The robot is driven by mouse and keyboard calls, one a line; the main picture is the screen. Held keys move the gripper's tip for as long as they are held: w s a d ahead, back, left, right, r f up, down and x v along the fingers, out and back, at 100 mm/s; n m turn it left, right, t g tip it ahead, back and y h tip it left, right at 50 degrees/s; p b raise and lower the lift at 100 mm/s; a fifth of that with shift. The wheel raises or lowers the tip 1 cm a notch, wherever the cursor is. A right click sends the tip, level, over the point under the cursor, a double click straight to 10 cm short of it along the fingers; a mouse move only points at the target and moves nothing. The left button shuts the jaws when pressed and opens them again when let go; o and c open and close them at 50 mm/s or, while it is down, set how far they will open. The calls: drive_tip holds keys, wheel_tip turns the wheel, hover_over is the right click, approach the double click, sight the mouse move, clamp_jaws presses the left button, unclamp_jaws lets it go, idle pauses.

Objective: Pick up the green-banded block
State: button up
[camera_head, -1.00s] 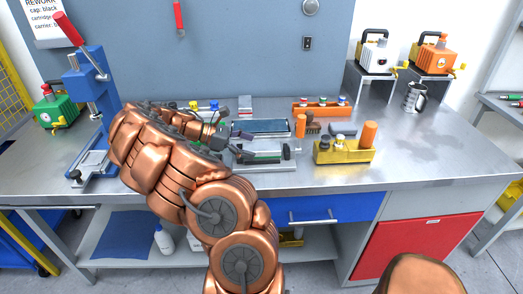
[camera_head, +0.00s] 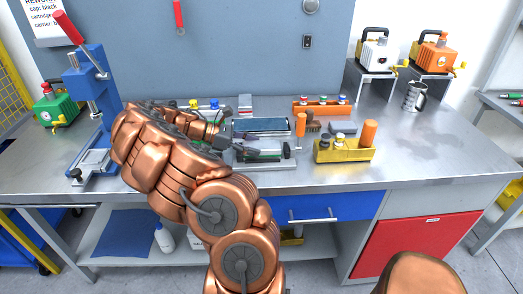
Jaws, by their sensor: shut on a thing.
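My gripper (camera_head: 238,134) is at the left end of a grey fixture (camera_head: 286,153) on the bench. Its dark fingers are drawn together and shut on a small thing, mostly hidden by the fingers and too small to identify. A thin green strip (camera_head: 262,156) shows low on the fixture, just right of my fingers. I cannot tell whether it belongs to the green-banded block, and I cannot make out that block clearly anywhere else.
A dark-screened flat device (camera_head: 262,125) lies behind the fixture. To the right are an orange cylinder (camera_head: 301,124), a brush (camera_head: 313,126) and a yellow holder (camera_head: 343,152). A blue press (camera_head: 92,85) stands left.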

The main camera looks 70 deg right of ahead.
clamp_jaws()
drive_tip(key=shift+r, duration=0.1)
